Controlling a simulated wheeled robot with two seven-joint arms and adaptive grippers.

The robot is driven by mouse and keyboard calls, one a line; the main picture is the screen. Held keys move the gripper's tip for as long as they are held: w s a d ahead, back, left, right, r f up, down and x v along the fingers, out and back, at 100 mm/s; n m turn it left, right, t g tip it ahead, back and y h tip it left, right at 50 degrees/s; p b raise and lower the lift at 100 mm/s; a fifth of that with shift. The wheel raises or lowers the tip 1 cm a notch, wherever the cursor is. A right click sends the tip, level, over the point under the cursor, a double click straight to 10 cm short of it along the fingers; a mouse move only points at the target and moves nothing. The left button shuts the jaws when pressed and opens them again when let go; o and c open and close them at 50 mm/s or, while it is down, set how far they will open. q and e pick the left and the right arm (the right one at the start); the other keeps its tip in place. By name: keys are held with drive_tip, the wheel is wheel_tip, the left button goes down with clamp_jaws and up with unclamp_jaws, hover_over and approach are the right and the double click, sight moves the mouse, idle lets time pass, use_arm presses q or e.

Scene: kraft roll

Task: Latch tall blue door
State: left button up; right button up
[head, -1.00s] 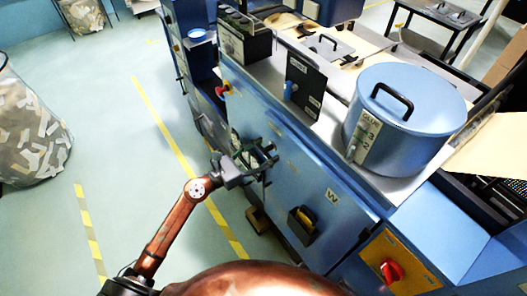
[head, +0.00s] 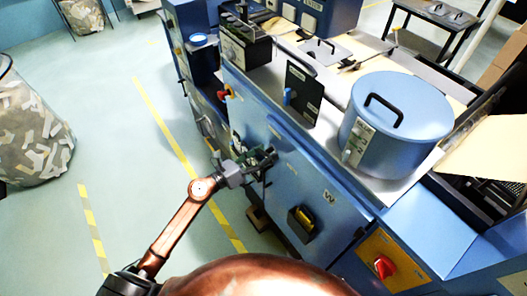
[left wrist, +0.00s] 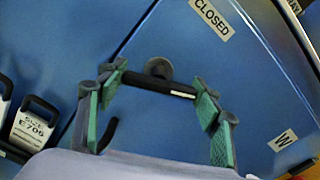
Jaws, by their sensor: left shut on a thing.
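The tall blue door (head: 300,190) is on the front of the blue machine, with a "W" label. My left gripper (head: 262,160) is at the door's upper left part. Its green-padded fingers are on either side of the bar, shut on it. Whether the door sits fully flush is hard to tell. My right gripper is not in view.
A blue lidded glue pot (head: 398,120) stands on the machine top. A black bin with something yellow (head: 302,222) hangs on the door. A red knob (head: 384,266) is at lower right. A mesh basket of scraps (head: 30,130) stands left; the floor between is free.

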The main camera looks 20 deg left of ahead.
use_arm(q)
drive_tip(key=n+p, duration=0.1)
drive_tip(key=n, duration=0.1)
drive_tip(key=n+p, duration=0.3)
drive_tip(key=n, duration=0.1)
drive_tip(key=shift+r+n+p, duration=0.25)
drive_tip(key=shift+n+p, duration=0.05)
drive_tip(key=shift+p, duration=0.1)
drive_tip(key=n+p, duration=0.2)
drive_tip(key=n, duration=0.1)
drive_tip(key=shift+a, duration=0.1)
drive_tip(key=shift+w+f+n+p, duration=0.1)
drive_tip(key=shift+f+n+p, duration=0.05)
drive_tip(key=shift+n+p, duration=1.3)
drive_tip(key=shift+n, duration=0.35)
drive_tip(key=o, duration=1.2)
drive_tip(key=shift+c, duration=0.2)
drive_tip(key=v, duration=1.2)
